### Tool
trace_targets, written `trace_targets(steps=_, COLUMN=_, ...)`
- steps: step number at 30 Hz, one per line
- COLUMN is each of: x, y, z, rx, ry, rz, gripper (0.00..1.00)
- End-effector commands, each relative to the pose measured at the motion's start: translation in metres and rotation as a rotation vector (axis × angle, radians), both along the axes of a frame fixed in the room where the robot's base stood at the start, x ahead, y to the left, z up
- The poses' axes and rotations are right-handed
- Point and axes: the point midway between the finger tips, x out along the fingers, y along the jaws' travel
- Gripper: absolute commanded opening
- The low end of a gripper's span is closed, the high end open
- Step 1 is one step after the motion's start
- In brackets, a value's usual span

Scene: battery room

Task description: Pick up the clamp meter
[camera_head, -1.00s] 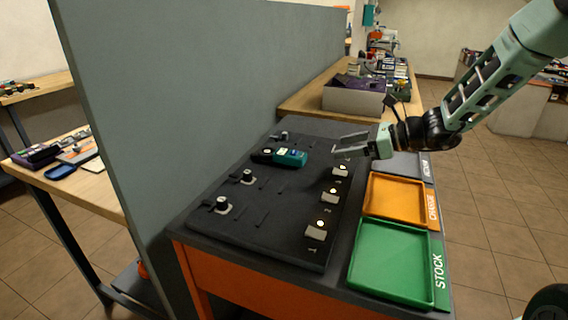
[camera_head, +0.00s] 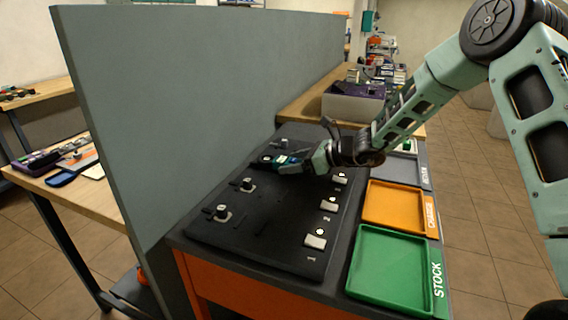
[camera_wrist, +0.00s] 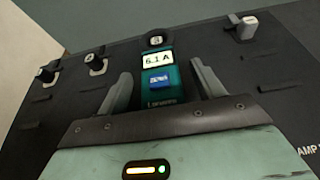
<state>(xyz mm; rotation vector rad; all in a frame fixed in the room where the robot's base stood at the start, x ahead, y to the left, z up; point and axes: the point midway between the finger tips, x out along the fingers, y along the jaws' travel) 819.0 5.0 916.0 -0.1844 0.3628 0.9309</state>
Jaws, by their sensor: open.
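The clamp meter (camera_wrist: 160,82) is a teal and black tool with a lit display reading 6.1 A and a blue label. It lies on the black board (camera_head: 270,215), near its far end. In the head view the meter (camera_head: 280,159) is partly hidden by my gripper (camera_head: 290,165). In the wrist view my gripper (camera_wrist: 163,88) is open, with one finger on each side of the meter's body.
A green tray (camera_head: 391,300), an orange tray (camera_head: 368,221) and a grey tray (camera_head: 408,170) line the bench's right side. Knobs (camera_head: 221,213) and small light blocks (camera_head: 315,241) stand up from the board. A tall grey partition (camera_head: 200,110) borders the left. A grey bin (camera_head: 345,108) stands behind.

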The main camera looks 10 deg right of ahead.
Motion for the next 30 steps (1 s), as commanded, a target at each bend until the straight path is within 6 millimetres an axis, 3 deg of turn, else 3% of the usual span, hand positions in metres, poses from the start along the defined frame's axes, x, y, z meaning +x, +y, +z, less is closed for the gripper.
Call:
trace_targets(steps=10, x=0.005, y=0.007, z=-0.004, rx=-0.001, ry=0.000, rz=-0.001, gripper=0.67)
trace_targets(steps=16, x=0.005, y=0.007, z=-0.004, rx=-0.001, ry=0.000, rz=-0.001, gripper=0.12)
trace_targets(steps=18, x=0.005, y=0.007, z=-0.003, rx=0.000, ry=-0.002, rz=-0.001, gripper=0.07)
trace_targets(steps=25, x=0.006, y=0.007, z=0.000, rx=0.000, ry=-0.002, rz=0.000, gripper=0.07)
trace_targets(steps=30, x=0.006, y=0.007, z=0.023, rx=-0.002, ry=-0.007, rz=0.000, gripper=0.07)
